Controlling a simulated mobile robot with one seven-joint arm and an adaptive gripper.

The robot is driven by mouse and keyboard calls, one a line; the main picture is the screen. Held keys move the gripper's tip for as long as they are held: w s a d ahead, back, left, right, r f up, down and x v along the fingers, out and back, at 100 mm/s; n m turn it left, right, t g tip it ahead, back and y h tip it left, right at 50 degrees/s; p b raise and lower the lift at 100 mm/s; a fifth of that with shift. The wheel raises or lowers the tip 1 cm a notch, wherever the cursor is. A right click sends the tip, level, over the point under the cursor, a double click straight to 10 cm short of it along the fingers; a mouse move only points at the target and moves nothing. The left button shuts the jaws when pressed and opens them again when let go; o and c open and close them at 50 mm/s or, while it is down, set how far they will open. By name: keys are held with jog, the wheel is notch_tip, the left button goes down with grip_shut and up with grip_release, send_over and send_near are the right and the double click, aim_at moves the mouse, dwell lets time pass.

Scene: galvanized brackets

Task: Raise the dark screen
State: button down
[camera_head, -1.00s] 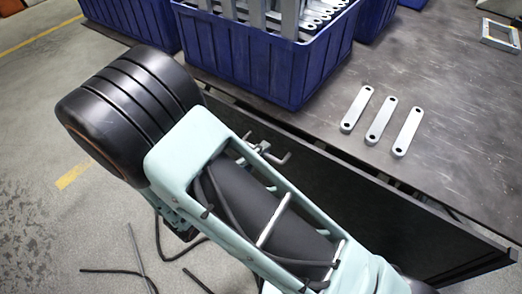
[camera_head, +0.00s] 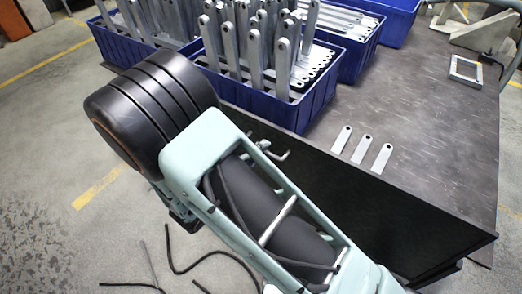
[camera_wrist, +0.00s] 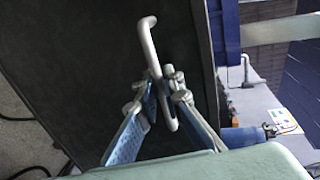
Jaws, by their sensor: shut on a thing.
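The dark screen (camera_head: 345,200) is a black panel standing upright along the near side of the table, its top edge covering the lower ends of the loose brackets. In the wrist view the dark screen (camera_wrist: 75,50) fills the left and middle. A bent grey metal handle (camera_wrist: 149,45) stands out from it. My gripper (camera_wrist: 160,92), with blue fingers, is shut on the handle's bar between its tips. In the head view part of the handle (camera_head: 284,155) shows beside my arm, which hides my gripper.
The grey table (camera_head: 430,130) carries blue crates (camera_head: 300,118) full of galvanized brackets. Several loose brackets (camera_head: 362,150) lie behind the screen's top edge. A small metal frame (camera_head: 465,71) lies at the far right. Dark cables (camera_head: 205,262) lie on the floor below my arm.

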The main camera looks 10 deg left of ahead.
notch_tip(320, 180, up, 20)
jog(key=p, duration=1.6)
jog(key=shift+r+p, duration=0.25)
jog(key=shift+p, duration=0.1)
jog(key=shift+w+r, duration=0.1)
jog(key=shift+r, duration=0.05)
jog(key=c, duration=2.1)
grip_release()
jog(key=shift+a, duration=0.1)
jog(key=v, duration=1.2)
